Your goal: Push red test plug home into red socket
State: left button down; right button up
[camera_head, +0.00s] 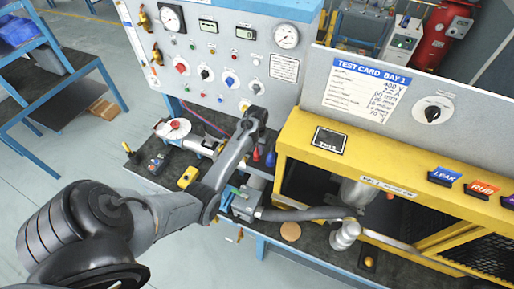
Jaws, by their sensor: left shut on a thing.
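My left arm comes in from the lower left and bends up to the instrument panel. My left gripper (249,114) is close in front of the panel's lower edge. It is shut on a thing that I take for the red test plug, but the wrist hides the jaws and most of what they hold. A small reddish fitting with a pale rim (244,105) shows right by the gripper's tip; I cannot tell whether it is the red socket or how deep any plug sits. A larger red fitting (181,68) is farther left on the panel. My right gripper is out of view.
Black (205,74) and blue (230,81) fittings and gauges (286,36) share the panel. Small blue and red pieces (271,158) stand below my wrist. A yellow frame (400,180) is close on the right. A yellow block (187,177) lies left on the bench.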

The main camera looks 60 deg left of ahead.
pick_arm(q)
jog(key=shift+f, duration=0.35)
dwell(0.6)
jog(key=c, duration=0.8)
grip_release()
jog(key=shift+o, duration=0.2)
jog(key=shift+r, duration=0.15)
